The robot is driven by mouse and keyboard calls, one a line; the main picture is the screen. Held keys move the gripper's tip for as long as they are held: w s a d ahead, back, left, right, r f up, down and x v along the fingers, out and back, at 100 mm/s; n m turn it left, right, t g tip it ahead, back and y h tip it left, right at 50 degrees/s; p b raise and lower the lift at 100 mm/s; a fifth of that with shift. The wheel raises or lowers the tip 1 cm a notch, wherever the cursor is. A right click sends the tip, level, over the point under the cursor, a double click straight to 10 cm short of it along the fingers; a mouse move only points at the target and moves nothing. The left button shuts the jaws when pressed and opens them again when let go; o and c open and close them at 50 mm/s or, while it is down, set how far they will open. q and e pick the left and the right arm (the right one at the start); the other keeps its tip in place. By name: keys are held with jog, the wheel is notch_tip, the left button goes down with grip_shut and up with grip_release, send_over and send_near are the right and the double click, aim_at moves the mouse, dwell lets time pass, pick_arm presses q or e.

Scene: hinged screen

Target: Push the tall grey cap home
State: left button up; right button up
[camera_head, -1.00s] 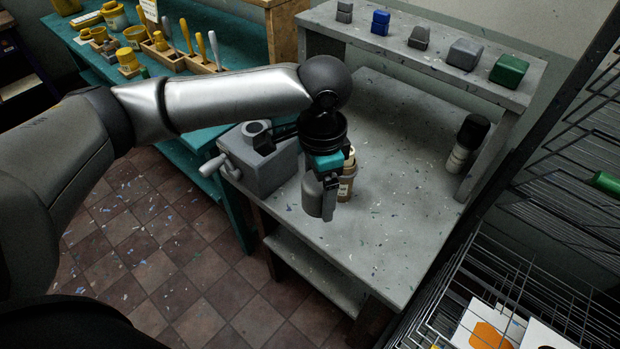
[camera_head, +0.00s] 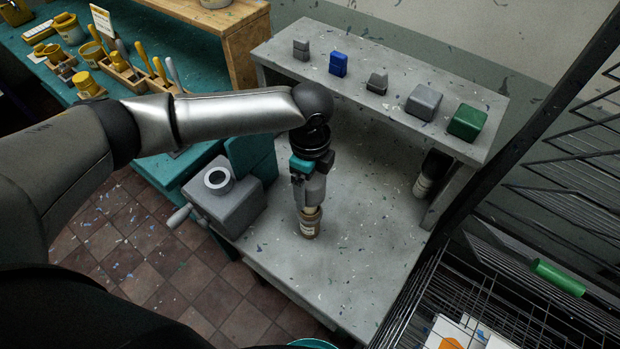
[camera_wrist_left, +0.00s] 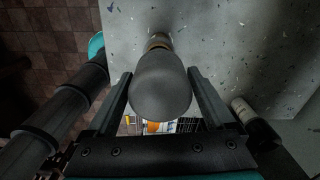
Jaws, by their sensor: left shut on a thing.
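The tall grey cap (camera_head: 316,189) is held upright in my left gripper (camera_head: 306,192). In the left wrist view the cap (camera_wrist_left: 160,88) is a rounded grey form between the two dark fingers (camera_wrist_left: 160,98). A small brown bottle with a pale label (camera_head: 309,223) stands on the grey bench directly below the cap. In the wrist view a brown part of it (camera_wrist_left: 158,42) shows beyond the cap. The cap appears in line with the bottle; I cannot tell how far it sits on it. My right gripper is not in view.
A grey crank-handled machine (camera_head: 222,198) stands left of the bottle. A raised shelf (camera_head: 395,95) with several small blocks runs behind. A dark-topped bottle (camera_head: 427,176) stands beneath its right end. A wire rack (camera_head: 500,300) is at the right. Bare bench (camera_head: 365,240) lies right of the bottle.

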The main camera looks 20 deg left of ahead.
aim_at(308, 196)
pick_arm(q)
jog(key=shift+s, duration=0.2)
jog(key=shift+p, duration=0.45)
jog(key=shift+w+f, duration=0.1)
jog(key=shift+f, duration=0.15)
notch_tip(308, 196, down, 3)
jog(key=shift+r+b, duration=0.15)
jog(key=shift+b, duration=0.75)
jog(key=shift+c, duration=1.1)
jog(key=shift+f+b, duration=0.35)
jog(key=shift+f, duration=0.4)
jog(key=shift+r, duration=0.1)
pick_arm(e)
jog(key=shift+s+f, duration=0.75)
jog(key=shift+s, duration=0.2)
pick_arm(q)
jog(key=shift+a, duration=0.1)
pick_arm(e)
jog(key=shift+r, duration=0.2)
pick_arm(q)
jog(key=shift+a+p, duration=0.15)
jog(key=shift+p, duration=0.35)
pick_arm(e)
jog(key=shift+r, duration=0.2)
